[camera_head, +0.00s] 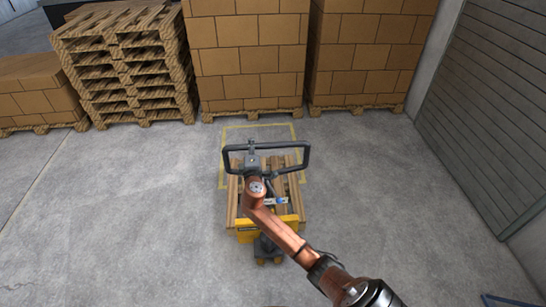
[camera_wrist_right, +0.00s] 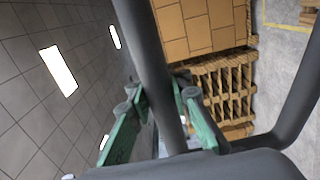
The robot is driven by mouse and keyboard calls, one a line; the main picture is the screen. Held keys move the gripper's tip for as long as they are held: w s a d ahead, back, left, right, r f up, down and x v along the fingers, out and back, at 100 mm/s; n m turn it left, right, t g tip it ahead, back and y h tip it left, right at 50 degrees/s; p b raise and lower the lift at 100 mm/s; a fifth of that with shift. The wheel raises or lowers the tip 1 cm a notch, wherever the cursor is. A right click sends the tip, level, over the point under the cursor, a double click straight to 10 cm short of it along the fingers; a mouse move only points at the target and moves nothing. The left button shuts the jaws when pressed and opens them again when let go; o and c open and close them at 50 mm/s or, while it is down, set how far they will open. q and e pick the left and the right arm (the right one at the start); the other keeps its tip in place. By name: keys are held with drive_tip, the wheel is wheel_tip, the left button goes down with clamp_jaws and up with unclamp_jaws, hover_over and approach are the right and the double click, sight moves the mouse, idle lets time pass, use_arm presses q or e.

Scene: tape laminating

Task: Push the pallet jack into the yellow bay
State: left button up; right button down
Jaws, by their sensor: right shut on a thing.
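The pallet jack (camera_head: 249,232) has a yellow body and a dark loop handle (camera_head: 228,160), and it carries a slatted wooden pallet (camera_head: 292,190). The yellow bay (camera_head: 258,126) is a painted outline on the floor; the jack's far part overlaps its near portion in the picture. The handle hides some of the outline. My left gripper is not in view.
Tall carton stacks (camera_head: 248,48) on pallets stand just beyond the bay. A stack of empty pallets (camera_head: 125,65) and a lower carton stack (camera_head: 35,92) are at the left. A grey shutter wall (camera_head: 490,100) closes the right side. Bare floor lies left and right of the jack.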

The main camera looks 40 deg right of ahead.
drive_tip(key=b+x, duration=0.4)
drive_tip(key=x, duration=0.5)
drive_tip(key=shift+b, duration=0.35)
drive_tip(key=b+x, duration=0.7)
drive_tip(key=x, duration=0.2)
idle(0.4)
drive_tip(key=shift+a, duration=0.1)
